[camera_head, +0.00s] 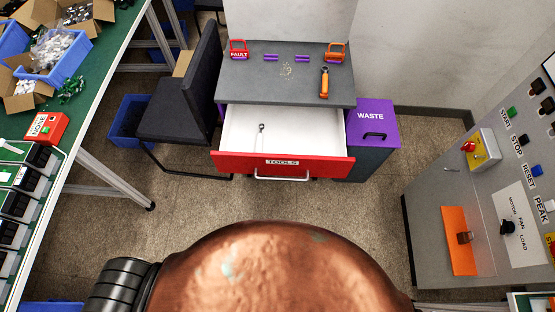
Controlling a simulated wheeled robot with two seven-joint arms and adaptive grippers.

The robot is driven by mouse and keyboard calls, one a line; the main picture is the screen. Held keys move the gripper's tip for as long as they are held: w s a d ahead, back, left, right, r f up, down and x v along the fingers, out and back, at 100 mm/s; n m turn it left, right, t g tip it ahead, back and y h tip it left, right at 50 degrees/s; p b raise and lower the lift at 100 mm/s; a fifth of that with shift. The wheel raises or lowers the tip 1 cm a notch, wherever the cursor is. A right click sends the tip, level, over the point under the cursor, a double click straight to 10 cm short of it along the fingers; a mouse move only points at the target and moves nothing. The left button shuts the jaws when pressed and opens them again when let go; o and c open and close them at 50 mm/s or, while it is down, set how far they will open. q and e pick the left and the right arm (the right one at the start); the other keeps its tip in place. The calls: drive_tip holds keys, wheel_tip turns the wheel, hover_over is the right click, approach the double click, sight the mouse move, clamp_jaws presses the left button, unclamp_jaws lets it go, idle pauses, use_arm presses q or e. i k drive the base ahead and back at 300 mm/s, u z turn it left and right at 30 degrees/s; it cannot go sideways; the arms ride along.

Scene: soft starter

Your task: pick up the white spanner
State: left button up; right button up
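A drawer with a red front (230,162) labelled TOOLS stands open below a grey cabinet top. Inside, on its white floor, lies one small, thin tool (261,128) with a dark grey end. It may be the white spanner, but its pale part hardly stands out from the drawer floor and it is too small to be sure. Nothing is touching it. Neither of my grippers shows in the head view.
A purple WASTE bin (373,122) stands right, a black chair (180,107) left. A control panel (425,205) is far right. Floor before the drawer is clear.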

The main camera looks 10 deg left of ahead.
sight(259, 143)
drive_tip(key=u, duration=2.9)
drive_tip(key=k, duration=0.7)
drive_tip(key=z, duration=1)
